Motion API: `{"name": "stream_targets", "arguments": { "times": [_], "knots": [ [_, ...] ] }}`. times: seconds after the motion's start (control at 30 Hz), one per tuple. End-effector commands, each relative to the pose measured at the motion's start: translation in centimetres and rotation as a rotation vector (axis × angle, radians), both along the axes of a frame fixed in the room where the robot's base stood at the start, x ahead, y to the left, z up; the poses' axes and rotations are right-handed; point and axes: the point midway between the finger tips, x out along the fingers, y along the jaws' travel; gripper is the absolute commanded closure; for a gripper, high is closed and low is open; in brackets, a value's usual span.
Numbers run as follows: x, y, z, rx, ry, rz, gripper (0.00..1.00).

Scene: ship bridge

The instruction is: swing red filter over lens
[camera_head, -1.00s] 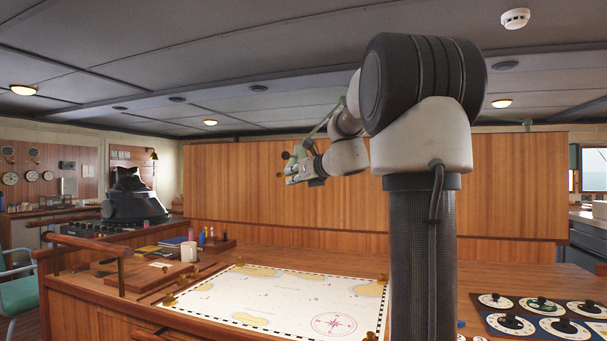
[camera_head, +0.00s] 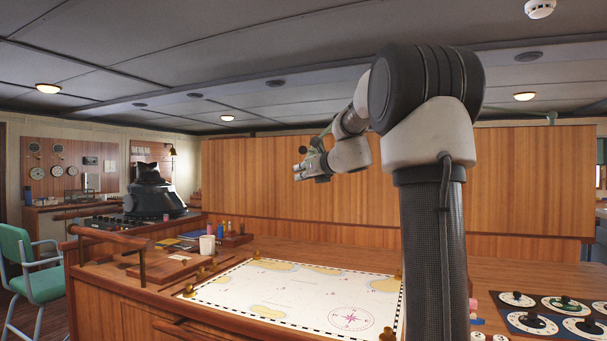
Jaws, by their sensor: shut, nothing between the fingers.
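I cannot make out a red filter or a lens in this view. A small brass lamp (camera_head: 173,151) is on the back wall at the left, too small to show any filter. My gripper (camera_head: 298,172) is raised above the chart table, in front of the wooden panel, pointing left. It is shut and empty. It is well apart from the lamp and touches nothing.
A chart (camera_head: 300,298) lies on the wooden table below my arm. A white mug (camera_head: 207,245) stands at its left. A black instrument (camera_head: 152,195) is farther back. A green chair (camera_head: 38,275) stands at left. Dial panels (camera_head: 560,318) are at lower right.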

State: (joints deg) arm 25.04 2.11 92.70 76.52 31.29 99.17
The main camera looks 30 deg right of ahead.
Motion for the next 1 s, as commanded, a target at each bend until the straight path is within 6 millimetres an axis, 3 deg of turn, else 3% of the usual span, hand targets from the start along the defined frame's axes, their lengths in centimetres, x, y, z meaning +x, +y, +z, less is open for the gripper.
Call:
{"name": "stream_targets", "arguments": {
  "times": [0.6,1.0],
  "knots": [
    [6.0,0.2,0.0,-0.001,0.0,0.0,1.0],
    [7.1,-0.1,0.0,-0.001,0.0,0.0,1.0]
  ]
}}
